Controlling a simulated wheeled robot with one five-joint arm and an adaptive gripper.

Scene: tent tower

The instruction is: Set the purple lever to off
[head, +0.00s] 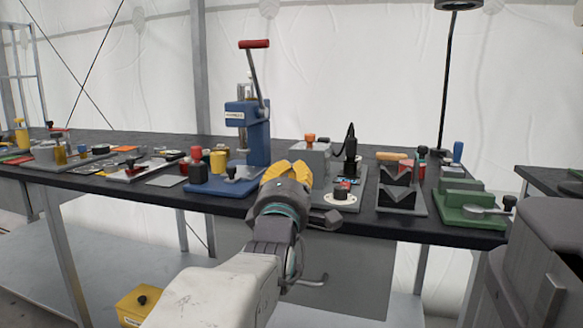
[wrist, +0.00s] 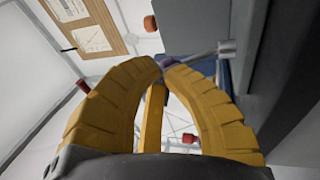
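In the head view my gripper (head: 288,170) is at the front edge of the bench, in front of a grey box-shaped fixture. In the wrist view a small purple knob, the end of the purple lever (wrist: 166,61), shows right at the fingertips. A thin metal rod runs from it to a round metal hub at the right. I cannot tell whether the tips touch the knob. The purple lever cannot be made out in the head view.
The black bench (head: 110,188) is crowded with fixtures. A blue press (head: 250,130) with a red handle stands left of my gripper. Grey V-blocks (head: 398,190) and a green fixture (head: 465,205) are to the right.

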